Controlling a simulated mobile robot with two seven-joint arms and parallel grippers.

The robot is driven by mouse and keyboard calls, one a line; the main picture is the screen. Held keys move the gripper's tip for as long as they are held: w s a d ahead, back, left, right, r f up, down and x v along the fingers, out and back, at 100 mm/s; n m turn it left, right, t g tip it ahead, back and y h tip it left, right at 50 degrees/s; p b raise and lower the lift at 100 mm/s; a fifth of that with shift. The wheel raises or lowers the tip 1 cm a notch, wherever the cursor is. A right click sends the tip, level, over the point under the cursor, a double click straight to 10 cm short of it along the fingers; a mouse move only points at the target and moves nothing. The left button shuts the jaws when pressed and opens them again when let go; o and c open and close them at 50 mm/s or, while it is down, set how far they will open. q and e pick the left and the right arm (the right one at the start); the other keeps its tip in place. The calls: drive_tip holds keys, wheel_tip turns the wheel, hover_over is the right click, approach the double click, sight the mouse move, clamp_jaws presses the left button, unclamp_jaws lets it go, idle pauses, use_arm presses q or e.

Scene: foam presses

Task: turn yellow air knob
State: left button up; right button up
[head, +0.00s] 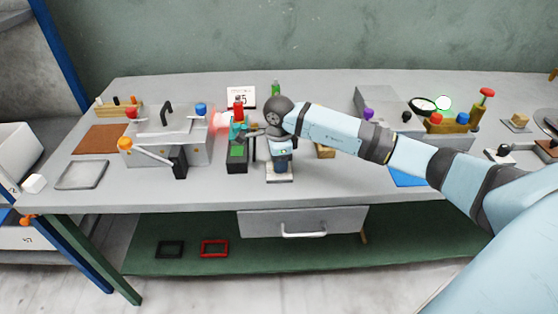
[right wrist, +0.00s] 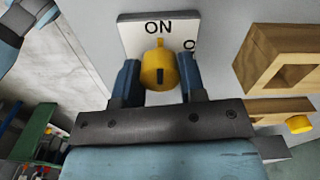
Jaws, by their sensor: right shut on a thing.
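The yellow air knob (right wrist: 158,70) shows in the right wrist view, standing on a white plate (right wrist: 130,32) marked ON. A second label on the plate's right side is partly hidden. My right gripper (right wrist: 160,78) is shut on the knob, one blue finger on its left and one on its right. The knob's pointer is toward the ON label. In the head view my right gripper (head: 281,158) points down over the white plate (head: 279,179) near the middle of the bench, and the knob is hidden there. My left gripper is not in view.
On the bench (head: 225,190), a grey press (head: 195,150) with an orange-tipped lever (head: 150,154) stands left, and another grey unit (head: 380,105) stands right. A small black-and-green device (head: 237,156) is left of my gripper. A wooden block (right wrist: 285,50) is close on the right.

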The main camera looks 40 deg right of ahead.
drive_tip(key=m, duration=0.4)
drive_tip(key=shift+m, duration=0.4)
drive_tip(key=m, duration=0.3)
drive_tip(key=shift+m, duration=0.3)
drive_tip(key=m+p, duration=0.1)
drive_tip(key=m, duration=0.5)
drive_tip(key=shift+m+p, duration=0.45)
drive_tip(key=shift+m, duration=0.95)
drive_tip(key=o, duration=0.9)
